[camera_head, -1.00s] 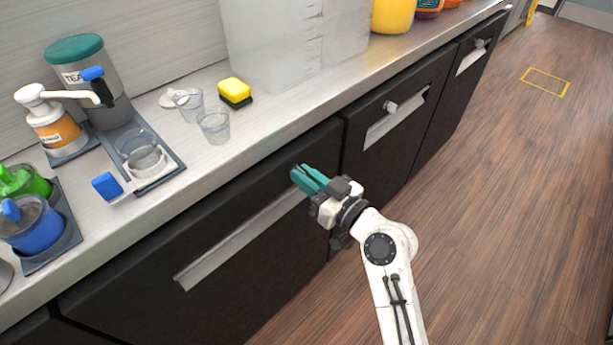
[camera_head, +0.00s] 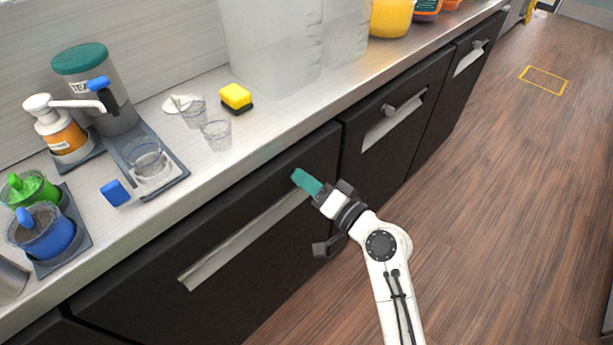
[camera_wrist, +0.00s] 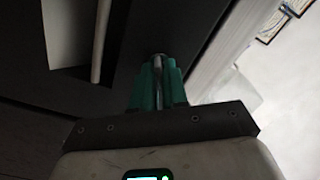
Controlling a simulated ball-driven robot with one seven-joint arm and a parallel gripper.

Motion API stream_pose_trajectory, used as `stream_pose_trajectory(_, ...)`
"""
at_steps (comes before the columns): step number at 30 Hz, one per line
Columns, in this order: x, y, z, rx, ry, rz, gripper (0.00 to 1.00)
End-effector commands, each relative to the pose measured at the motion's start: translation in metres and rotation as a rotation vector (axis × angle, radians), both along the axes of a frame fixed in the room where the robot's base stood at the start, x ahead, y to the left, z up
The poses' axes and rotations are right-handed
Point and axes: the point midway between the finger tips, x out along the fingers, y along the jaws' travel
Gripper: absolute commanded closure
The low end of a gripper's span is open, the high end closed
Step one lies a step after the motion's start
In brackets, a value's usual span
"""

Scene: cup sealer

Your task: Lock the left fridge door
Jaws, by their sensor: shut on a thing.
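The left fridge door (camera_head: 140,305) is the nearest wide black front under the counter. Its pale bar handle (camera_head: 240,242) also shows in the wrist view (camera_wrist: 101,42). My gripper (camera_head: 302,180) is at the upper right of this door, beyond the handle's right end. In the wrist view my gripper's green fingers (camera_wrist: 158,85) are shut on a small metal lock knob (camera_wrist: 158,62). The fingers hide the knob in the head view, and I cannot tell how far it is turned.
The middle fridge door (camera_head: 360,160) has its own lock knob (camera_head: 388,109) and handle (camera_head: 395,118). Another lock knob (camera_head: 477,44) is on the far door. Cups, dispensers and a yellow sponge (camera_head: 236,96) stand on the counter (camera_head: 275,125). The wooden floor (camera_head: 500,220) at right is clear.

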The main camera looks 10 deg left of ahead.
Motion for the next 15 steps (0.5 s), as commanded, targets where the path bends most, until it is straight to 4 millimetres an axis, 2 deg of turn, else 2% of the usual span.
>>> stream_pose_trajectory(15, 0.0008, -0.0014, -0.0002, 0.264, 0.341, -0.003, 1.00)
